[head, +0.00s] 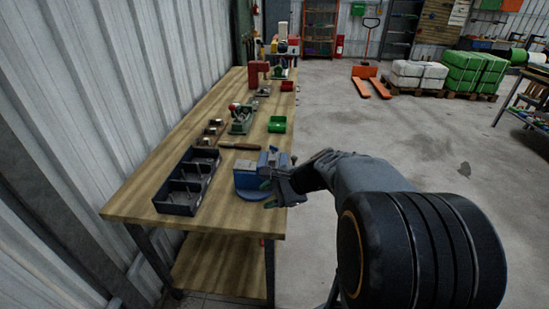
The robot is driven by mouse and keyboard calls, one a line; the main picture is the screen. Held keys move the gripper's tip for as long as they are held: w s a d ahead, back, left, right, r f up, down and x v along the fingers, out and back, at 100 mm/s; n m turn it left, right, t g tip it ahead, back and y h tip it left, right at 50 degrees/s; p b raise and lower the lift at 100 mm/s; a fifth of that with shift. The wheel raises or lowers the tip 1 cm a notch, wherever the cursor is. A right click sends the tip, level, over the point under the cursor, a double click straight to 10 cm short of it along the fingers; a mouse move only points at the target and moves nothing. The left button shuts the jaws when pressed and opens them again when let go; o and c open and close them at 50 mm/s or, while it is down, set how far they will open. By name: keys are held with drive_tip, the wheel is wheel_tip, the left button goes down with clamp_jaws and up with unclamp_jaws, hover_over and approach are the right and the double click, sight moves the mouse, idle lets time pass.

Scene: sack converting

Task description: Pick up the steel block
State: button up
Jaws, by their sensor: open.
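My gripper (272,186) is at the front right of the workbench, at the blue vise (247,181). It hides part of the vise. The gripper is open; nothing shows clearly between its dark fingers. I cannot make out the steel block for certain. It may be hidden at the vise behind my gripper, or be one of the small items (212,130) along the left of the bench, which are too small to tell.
A black divided tray (188,181) lies left of the vise on the wooden workbench (150,196). A corrugated wall (95,80) borders the bench on the left. Open floor (340,125) is at right.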

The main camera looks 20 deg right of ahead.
drive_tip(key=w+d+r+m+t, duration=0.2)
drive_tip(key=w+d+m+t, duration=0.25)
drive_tip(key=d+m, duration=0.25)
drive_tip(key=m+t, duration=0.3)
drive_tip(key=m, duration=0.3)
approach(273, 146)
drive_tip(key=shift+m+t+h, duration=0.3)
drive_tip(key=shift+t+h, duration=0.05)
drive_tip(key=shift+h, duration=0.05)
drive_tip(key=w+a+f+p, duration=0.1)
drive_tip(key=w+a+p, duration=0.1)
drive_tip(key=w, duration=0.1)
drive_tip(key=shift+f, duration=0.4)
drive_tip(key=shift+r+p+x, duration=0.1)
drive_tip(key=shift+p+x, duration=0.3)
drive_tip(key=shift+x, duration=1.15)
drive_tip(key=shift+r+p+x, duration=0.15)
drive_tip(key=shift+p+x, duration=0.25)
drive_tip(key=shift+x, duration=1.15)
clamp_jaws()
drive_tip(key=shift+d, duration=0.1)
